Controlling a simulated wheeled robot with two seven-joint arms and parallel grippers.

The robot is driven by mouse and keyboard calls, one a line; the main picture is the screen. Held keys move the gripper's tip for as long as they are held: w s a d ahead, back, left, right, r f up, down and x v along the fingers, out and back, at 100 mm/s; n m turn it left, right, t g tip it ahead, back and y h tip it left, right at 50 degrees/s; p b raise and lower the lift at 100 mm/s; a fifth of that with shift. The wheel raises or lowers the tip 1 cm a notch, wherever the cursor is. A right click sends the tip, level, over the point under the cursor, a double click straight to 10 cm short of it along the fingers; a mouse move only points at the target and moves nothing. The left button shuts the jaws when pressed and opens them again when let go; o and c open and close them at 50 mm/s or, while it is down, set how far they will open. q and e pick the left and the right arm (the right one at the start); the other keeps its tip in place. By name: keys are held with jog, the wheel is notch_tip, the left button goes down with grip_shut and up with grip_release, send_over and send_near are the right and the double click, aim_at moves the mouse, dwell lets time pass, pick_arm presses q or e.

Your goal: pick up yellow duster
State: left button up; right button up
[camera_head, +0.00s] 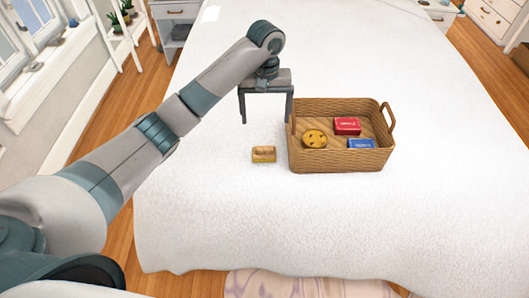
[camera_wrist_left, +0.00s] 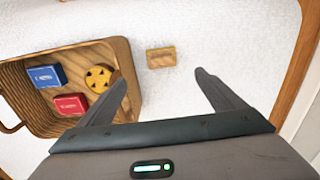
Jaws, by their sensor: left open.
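The yellow duster (camera_head: 264,154), a small block with a tan-brown top and a yellowish lower part, lies on the white bed cover just left of the wicker basket. It also shows in the left wrist view (camera_wrist_left: 161,57), beyond the fingertips and roughly between their lines. My left gripper (camera_head: 266,120) is open and empty, pointing down above the bed, behind the duster and at the basket's left side. In the left wrist view its two fingers (camera_wrist_left: 163,80) are spread wide, and the left finger overlaps the basket's edge. My right gripper is not in view.
The wicker basket (camera_head: 341,162) holds a red box (camera_head: 347,126), a blue box (camera_head: 361,144) and a round yellow item with dark marks (camera_head: 314,139). Its raised wall and handles stand close to my left gripper. The white bed (camera_head: 440,190) is clear around the duster's left and front.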

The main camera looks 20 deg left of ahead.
pick_arm(q)
send_over(265, 148)
notch_tip(265, 148, down, 5)
notch_tip(265, 148, down, 6)
jog(key=shift+d+f+p, duration=0.1)
jog(key=shift+f+p, duration=0.15)
jog(key=shift+p, duration=0.25)
jog(key=shift+f, duration=0.4)
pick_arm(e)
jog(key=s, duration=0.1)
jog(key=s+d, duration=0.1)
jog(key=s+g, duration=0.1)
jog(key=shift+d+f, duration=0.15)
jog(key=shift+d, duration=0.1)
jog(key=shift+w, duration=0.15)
